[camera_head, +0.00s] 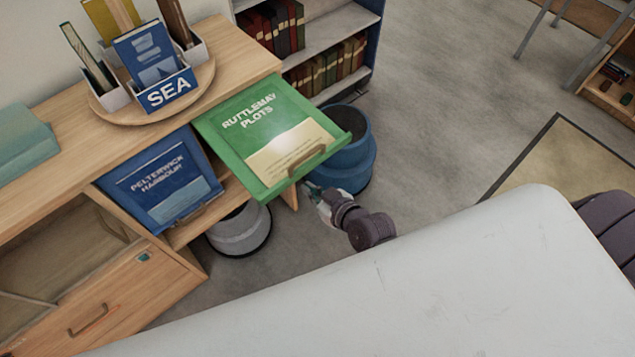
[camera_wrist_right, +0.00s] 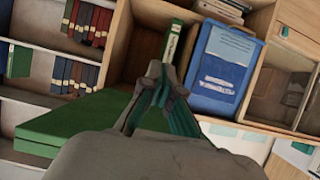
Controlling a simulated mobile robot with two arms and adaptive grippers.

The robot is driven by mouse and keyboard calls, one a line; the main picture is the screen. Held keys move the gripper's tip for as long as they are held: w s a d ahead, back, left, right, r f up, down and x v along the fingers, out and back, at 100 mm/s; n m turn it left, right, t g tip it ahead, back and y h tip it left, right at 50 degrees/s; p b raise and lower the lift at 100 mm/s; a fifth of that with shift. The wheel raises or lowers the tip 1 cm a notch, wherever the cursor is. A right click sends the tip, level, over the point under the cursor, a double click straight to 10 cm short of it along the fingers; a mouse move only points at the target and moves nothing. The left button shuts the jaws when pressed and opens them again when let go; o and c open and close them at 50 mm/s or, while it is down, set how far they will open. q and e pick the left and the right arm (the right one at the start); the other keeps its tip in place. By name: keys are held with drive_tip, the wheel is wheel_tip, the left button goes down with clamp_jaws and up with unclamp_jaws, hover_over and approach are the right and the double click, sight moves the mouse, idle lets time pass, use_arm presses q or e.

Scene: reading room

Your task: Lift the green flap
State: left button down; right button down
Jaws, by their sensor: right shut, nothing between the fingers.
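The green flap (camera_head: 250,125), labelled RUTTLEMAY PLOTS, stands out from the wooden cabinet, raised to about level, with a brown handle (camera_head: 307,161) near its front edge. My right gripper (camera_head: 309,187) is just below and beyond that front edge in the head view, shut and empty. In the right wrist view, which looks upside down, its closed fingertips (camera_wrist_right: 160,80) point toward the open compartment (camera_wrist_right: 140,50). A green slab (camera_wrist_right: 75,128), apparently the flap's underside, lies beside them; I cannot tell if they touch. A green book-like item (camera_wrist_right: 172,40) shows in the compartment. My left gripper is not in view.
A blue flap (camera_head: 160,182) labelled PELTERWICK HARBOUR is closed beside the green one. A SEA book holder (camera_head: 168,92) rests on the cabinet top. Open floor (camera_head: 440,110) lies to the right.

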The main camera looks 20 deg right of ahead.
drive_tip(key=v, duration=1.1)
wheel_tip(320, 180, up, 15)
drive_tip(key=t+y, duration=0.3)
drive_tip(key=t, duration=0.3)
hover_over(311, 152)
drive_tip(key=f, duration=0.1)
drive_tip(key=s+f+b, duration=0.1)
drive_tip(key=f, duration=0.1)
drive_tip(key=shift+s+a+f, duration=0.15)
drive_tip(key=shift+s+a, duration=0.1)
drive_tip(key=shift+s, duration=0.05)
drive_tip(key=shift+s+d+f+b, duration=0.2)
drive_tip(key=shift+f+b, duration=0.1)
drive_tip(key=shift+f, duration=0.25)
drive_tip(key=shift+a, duration=0.1)
drive_tip(key=shift+f, duration=0.1)
